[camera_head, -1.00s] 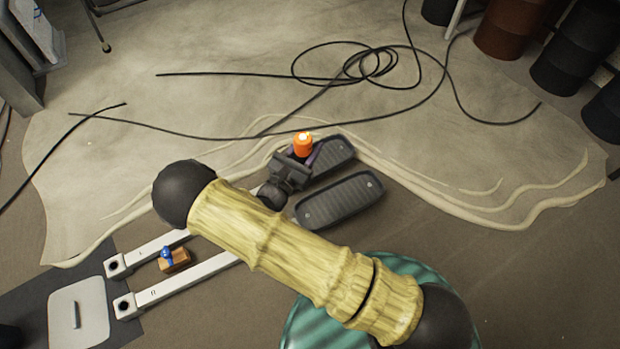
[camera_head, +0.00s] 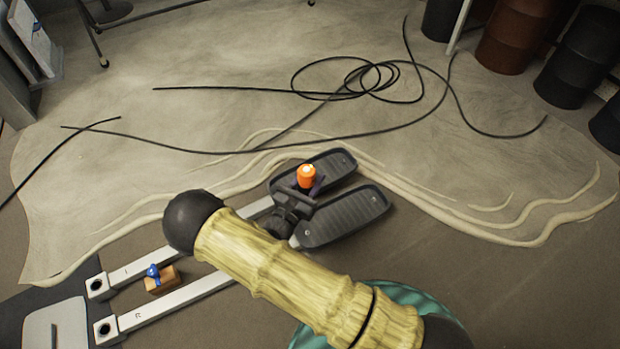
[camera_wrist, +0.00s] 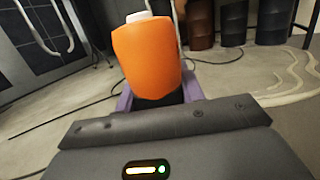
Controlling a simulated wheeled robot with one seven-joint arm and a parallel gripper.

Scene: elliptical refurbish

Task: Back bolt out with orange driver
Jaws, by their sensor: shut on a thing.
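My gripper (camera_head: 304,186) is shut on the orange driver (camera_head: 307,175), which stands up from the jaws above the foot pedals. In the wrist view the orange driver (camera_wrist: 147,55) fills the upper middle, with purple finger parts (camera_wrist: 124,103) on both sides of it. The driver's tip is hidden. Two pale rails of the elliptical (camera_head: 175,300) run to the lower left, with square open ends. The bolt cannot be made out. A small wooden block (camera_head: 162,280) with a blue-handled item (camera_head: 153,271) on it lies between the rails.
Two dark foot pedals (camera_head: 345,217) lie beside and beneath my gripper. A black cable (camera_head: 350,80) is coiled on the pale floor sheet (camera_head: 200,120). Drums (camera_head: 520,35) stand at the top right. A pale panel (camera_head: 55,325) lies on a dark mat at the lower left.

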